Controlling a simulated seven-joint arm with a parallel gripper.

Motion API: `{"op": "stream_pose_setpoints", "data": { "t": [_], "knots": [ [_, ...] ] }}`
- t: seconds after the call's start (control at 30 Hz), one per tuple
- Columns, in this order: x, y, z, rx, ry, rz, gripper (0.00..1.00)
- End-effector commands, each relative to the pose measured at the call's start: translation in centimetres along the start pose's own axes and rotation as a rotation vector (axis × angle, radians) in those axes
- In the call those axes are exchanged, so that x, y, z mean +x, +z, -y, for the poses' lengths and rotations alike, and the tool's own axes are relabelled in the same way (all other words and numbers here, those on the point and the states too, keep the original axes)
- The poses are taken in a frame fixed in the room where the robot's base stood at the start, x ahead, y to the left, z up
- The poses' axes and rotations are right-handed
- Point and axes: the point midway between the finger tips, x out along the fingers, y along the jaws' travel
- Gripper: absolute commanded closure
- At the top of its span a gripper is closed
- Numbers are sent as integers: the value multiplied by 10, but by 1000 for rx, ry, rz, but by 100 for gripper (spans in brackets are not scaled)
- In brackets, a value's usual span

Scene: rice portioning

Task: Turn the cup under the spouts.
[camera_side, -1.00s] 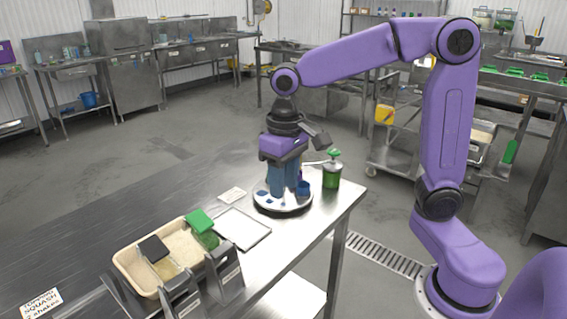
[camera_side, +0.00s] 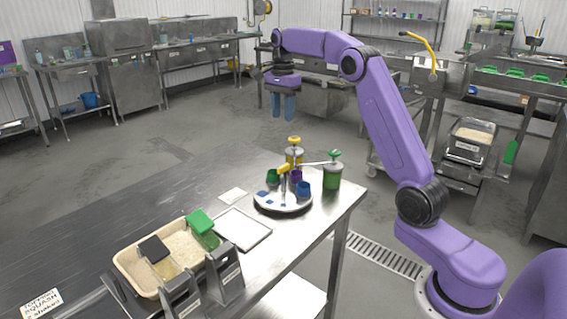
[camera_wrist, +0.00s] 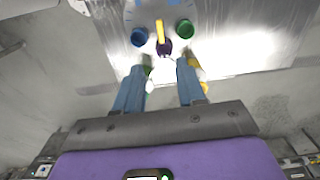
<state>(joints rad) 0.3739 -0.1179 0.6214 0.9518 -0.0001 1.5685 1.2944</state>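A round white turntable (camera_side: 283,206) stands on the steel table with a green cup (camera_side: 272,176), a purple cup (camera_side: 296,177) and a blue cup (camera_side: 304,188) on it. Blue patches mark its top. Behind it stand a yellow-topped dispenser (camera_side: 294,146) and a green-topped dispenser (camera_side: 332,172). Their yellow spout (camera_side: 284,167) and pale spout (camera_side: 313,163) reach over the turntable. My gripper (camera_side: 283,112) is raised, well clear of the cups. In the wrist view its blue fingers (camera_wrist: 160,78) are apart with nothing held; the purple cup (camera_wrist: 164,48) shows beyond them.
A rice tray (camera_side: 130,272) with lidded containers stands at the table's front left. A flat pale tray (camera_side: 242,228) and a small card (camera_side: 233,195) lie between it and the turntable.

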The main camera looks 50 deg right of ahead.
Motion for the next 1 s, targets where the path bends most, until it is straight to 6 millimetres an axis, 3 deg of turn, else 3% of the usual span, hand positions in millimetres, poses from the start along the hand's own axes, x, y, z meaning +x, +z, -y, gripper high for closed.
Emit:
{"op": "stream_pose_setpoints", "data": {
  "t": [0.17, 0.37, 1.0],
  "knots": [
    [7, -5, 0, 24, 3, 1, 61],
    [32, -5, -1, 22, 4, 1, 61],
    [149, -4, 0, 20, 2, 1, 61]
  ]
}}
